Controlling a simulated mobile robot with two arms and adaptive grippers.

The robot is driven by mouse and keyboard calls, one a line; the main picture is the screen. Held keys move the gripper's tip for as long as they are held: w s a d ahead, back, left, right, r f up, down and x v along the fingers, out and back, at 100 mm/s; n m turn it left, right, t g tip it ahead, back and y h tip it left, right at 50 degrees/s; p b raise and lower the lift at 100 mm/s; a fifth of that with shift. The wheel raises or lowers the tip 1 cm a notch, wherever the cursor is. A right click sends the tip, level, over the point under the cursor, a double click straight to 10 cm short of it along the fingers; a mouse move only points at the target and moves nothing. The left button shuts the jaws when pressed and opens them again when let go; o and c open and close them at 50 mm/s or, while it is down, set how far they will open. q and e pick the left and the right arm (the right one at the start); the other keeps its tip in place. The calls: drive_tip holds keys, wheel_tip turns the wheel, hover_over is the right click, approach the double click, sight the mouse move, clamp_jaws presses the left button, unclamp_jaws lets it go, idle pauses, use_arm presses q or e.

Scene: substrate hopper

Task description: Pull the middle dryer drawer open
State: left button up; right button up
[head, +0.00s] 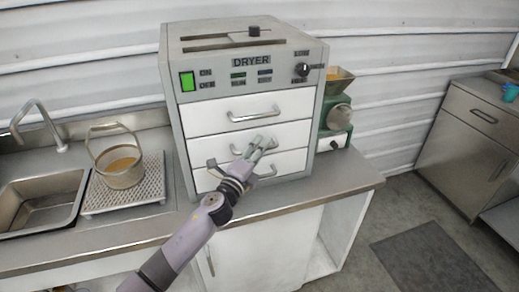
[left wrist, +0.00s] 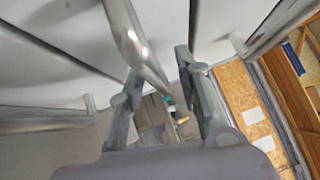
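The grey dryer (head: 246,45) stands on the counter with three white drawers, all looking closed. The middle drawer (head: 206,147) has a metal bar handle (head: 237,151), partly hidden by my gripper. My left gripper (head: 262,144) is at that handle, in front of the middle drawer. In the left wrist view, the two fingers of my left gripper (left wrist: 160,65) stand apart, and a metal handle bar (left wrist: 128,35) runs into the space between them, close to the left finger. I cannot tell whether they touch. My right gripper is in neither view.
The top drawer handle (head: 253,114) is just above my gripper, and the bottom drawer (head: 205,180) is just below, partly behind my arm. A sink (head: 40,200) and a pot (head: 120,170) on a perforated tray (head: 150,188) are left. A green machine (head: 334,120) stands right of the dryer.

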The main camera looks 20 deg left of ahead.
use_arm(q)
drive_tip(key=shift+c, duration=0.2)
clamp_jaws()
idle(0.6)
